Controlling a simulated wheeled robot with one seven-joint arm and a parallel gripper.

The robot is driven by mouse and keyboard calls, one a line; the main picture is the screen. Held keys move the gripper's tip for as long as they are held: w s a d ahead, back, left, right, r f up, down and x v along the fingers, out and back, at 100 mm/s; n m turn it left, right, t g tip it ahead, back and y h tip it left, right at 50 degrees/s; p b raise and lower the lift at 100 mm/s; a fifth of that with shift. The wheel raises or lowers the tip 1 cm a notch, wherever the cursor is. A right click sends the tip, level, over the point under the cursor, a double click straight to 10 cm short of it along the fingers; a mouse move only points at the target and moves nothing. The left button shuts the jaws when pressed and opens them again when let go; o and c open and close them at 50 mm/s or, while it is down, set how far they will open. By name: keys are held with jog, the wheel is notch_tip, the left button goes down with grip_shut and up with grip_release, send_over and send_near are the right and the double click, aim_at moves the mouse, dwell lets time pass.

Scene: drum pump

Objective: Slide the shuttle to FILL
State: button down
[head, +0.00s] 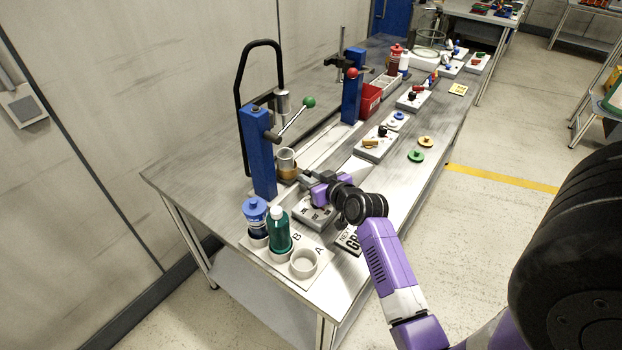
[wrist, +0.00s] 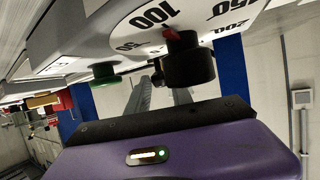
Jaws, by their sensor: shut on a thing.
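The shuttle (head: 287,173) appears as a brass-coloured holder with a metal cup (head: 286,157) in it. It stands at the foot of the near blue pump column (head: 259,150). My gripper (head: 306,180) is low over the table, just right of the holder, shut on what looks like the shuttle's near side. The exact grip is hidden by my wrist in the head view, and the wrist view does not show it clearly. I cannot make out a FILL mark.
A dial box (head: 312,214) sits right below my gripper; its black knob (wrist: 188,62) is close in the wrist view. A blue-capped bottle (head: 256,220), a green bottle (head: 278,232) and an empty white ring (head: 303,263) stand in front. The pump lever (head: 294,120) overhangs the area.

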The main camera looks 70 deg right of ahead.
jog(key=c, duration=1.1)
grip_release()
jog(key=shift+w+a, duration=0.1)
jog(key=shift+a, duration=0.25)
jog(key=shift+c, duration=0.2)
jog(key=shift+s, duration=0.3)
jog(key=b+v, duration=0.1)
jog(key=v, duration=0.6)
jog(key=shift+a+r, duration=0.15)
